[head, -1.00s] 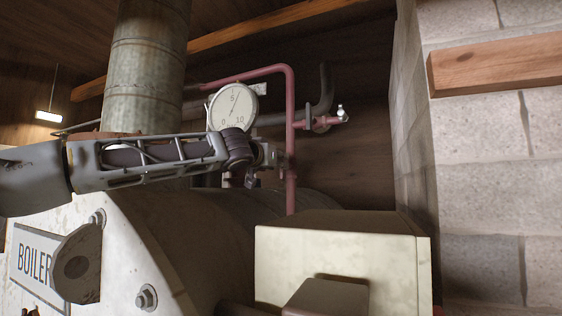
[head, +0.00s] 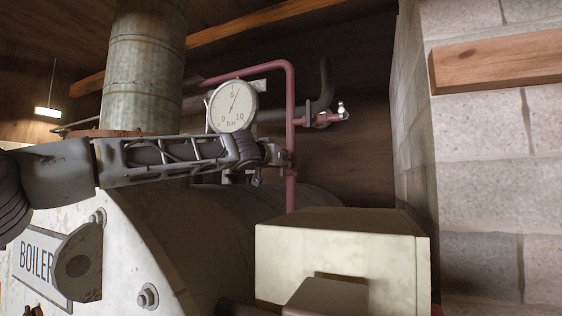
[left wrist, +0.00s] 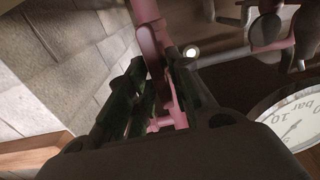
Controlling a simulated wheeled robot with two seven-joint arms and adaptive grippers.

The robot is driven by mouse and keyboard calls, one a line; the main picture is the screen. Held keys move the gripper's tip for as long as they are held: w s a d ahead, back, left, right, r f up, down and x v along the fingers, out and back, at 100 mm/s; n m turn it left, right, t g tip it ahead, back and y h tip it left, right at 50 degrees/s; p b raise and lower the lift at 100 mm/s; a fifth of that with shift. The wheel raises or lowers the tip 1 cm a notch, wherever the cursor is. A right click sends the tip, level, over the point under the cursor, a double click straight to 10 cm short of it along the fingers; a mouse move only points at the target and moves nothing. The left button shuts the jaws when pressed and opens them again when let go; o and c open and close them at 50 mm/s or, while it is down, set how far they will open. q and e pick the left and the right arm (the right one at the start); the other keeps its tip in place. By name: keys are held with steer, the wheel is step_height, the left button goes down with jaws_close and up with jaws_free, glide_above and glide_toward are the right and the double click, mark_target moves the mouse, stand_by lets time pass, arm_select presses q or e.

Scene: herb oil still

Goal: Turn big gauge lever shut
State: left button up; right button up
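The big round gauge (head: 232,106), with a white dial, stands behind and above my left arm in the head view. It also shows at the lower right of the left wrist view (left wrist: 292,118). My left gripper (head: 284,158) is just right of and below the gauge, at the upright red pipe (head: 291,185). In the left wrist view its dark fingers (left wrist: 155,62) stand apart, with red pipework (left wrist: 150,35) beyond and between them. I cannot tell a separate lever from this pipework, or whether the fingers touch it. My right gripper is not in view.
A cream box (head: 335,255) stands in front at the lower middle. The boiler (head: 165,245) lies below my left arm. A metal flue (head: 145,65) rises behind it. A block wall (head: 490,180) closes the right side. A small valve (head: 322,120) sits on the red pipe's branch.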

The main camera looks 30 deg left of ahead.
arm_select(q)
jaws_close()
steer(key=shift+m, duration=0.3)
steer(key=m, duration=1.1)
steer(key=d+f+m, duration=0.1)
steer(key=m, duration=0.5)
steer(key=shift+m, duration=0.3)
stand_by(0.5)
steer(key=shift+o, duration=2.2)
jaws_free()
